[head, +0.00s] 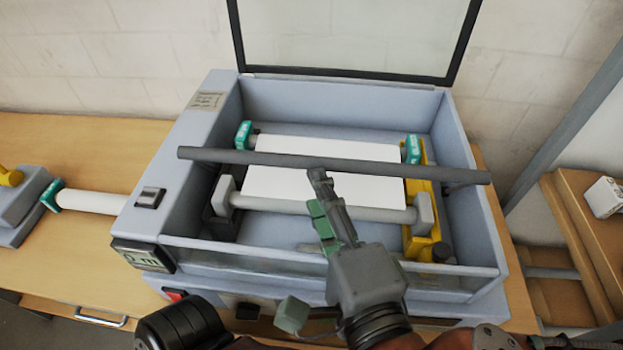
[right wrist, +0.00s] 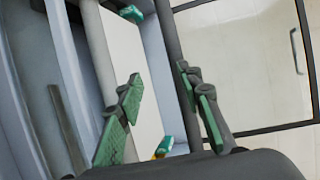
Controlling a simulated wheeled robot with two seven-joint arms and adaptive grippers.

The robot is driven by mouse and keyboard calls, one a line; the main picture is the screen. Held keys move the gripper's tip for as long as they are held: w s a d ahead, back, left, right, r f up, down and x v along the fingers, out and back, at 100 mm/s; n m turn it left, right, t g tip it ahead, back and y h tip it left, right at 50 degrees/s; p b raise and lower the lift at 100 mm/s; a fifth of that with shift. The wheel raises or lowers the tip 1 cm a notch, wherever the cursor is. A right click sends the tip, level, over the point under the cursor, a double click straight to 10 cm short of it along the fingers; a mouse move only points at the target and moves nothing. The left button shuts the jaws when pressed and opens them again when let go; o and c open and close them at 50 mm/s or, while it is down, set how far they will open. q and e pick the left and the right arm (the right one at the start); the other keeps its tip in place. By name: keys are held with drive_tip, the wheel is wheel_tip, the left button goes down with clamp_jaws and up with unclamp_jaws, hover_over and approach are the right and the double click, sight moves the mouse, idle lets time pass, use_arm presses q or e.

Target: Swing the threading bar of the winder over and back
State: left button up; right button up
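The threading bar (head: 270,160) is a long dark grey rod lying across the open winder box, over the white roll (head: 290,185). It also shows in the right wrist view (right wrist: 171,38) as a dark rod running down behind the right-hand finger. My right gripper (head: 318,178) is over the box, its tips just at the near side of the bar near its middle. In the right wrist view its green-padded fingers (right wrist: 160,100) stand apart with nothing held between them. Whether a finger touches the bar I cannot tell.
The grey winder housing (head: 212,120) has raised walls and a raised clear lid (head: 345,35) behind. A pale roller (head: 290,203) and yellow bracket (head: 418,220) lie inside. A second device (head: 22,205) stands on the wooden table at left. A wooden shelf (head: 590,230) stands at right.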

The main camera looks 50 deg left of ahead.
drive_tip(key=v, duration=0.8)
drive_tip(key=shift+s+d+r, duration=0.2)
drive_tip(key=shift+r, duration=0.15)
